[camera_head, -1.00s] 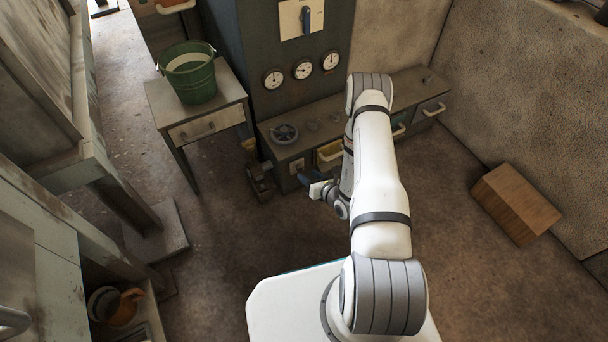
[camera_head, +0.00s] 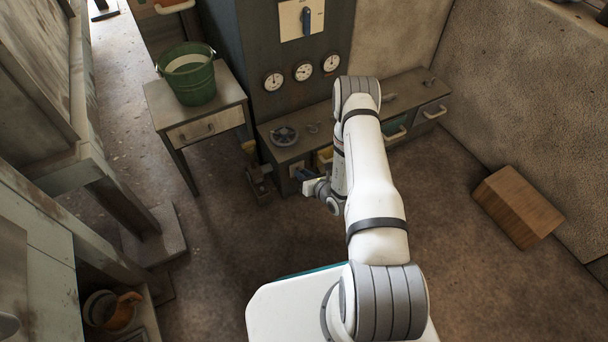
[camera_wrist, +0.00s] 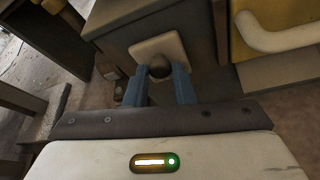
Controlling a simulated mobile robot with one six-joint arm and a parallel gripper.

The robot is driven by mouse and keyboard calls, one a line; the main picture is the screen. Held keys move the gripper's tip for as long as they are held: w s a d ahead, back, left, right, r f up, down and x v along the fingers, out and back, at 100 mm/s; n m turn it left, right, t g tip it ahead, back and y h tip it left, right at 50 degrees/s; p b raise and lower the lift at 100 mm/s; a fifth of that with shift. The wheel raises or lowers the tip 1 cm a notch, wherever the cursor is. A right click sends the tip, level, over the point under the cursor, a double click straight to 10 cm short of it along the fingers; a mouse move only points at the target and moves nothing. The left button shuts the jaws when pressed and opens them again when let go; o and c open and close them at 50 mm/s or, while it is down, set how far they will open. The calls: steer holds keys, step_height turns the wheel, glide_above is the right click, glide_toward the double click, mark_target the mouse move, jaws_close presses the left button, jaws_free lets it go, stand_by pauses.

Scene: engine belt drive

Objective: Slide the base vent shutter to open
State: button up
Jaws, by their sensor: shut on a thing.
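The vent shutter shows in the wrist view as a pale square plate (camera_wrist: 150,48) with a dark round knob (camera_wrist: 160,67), on the front of a dark cabinet base. My gripper (camera_wrist: 161,73) has its two blue fingers on either side of the knob, shut on it. In the head view the pale plate (camera_head: 296,168) sits low at the left end of the cabinet base, and my gripper (camera_head: 307,180) is right at it. The opening behind the plate is hidden, so I cannot tell how far it is open.
A yellow drawer with a pale handle (camera_wrist: 275,38) is just right of the plate. A dark pedal-like fixture (camera_head: 259,182) stands on the floor to the left. A small table (camera_head: 208,125) carries a green bucket (camera_head: 188,75). A wooden box (camera_head: 517,206) lies right; floor between is clear.

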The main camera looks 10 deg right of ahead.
jaws_close()
step_height(320, 180, down, 5)
steer(key=b, duration=0.3)
steer(key=o, duration=0.7)
jaws_free()
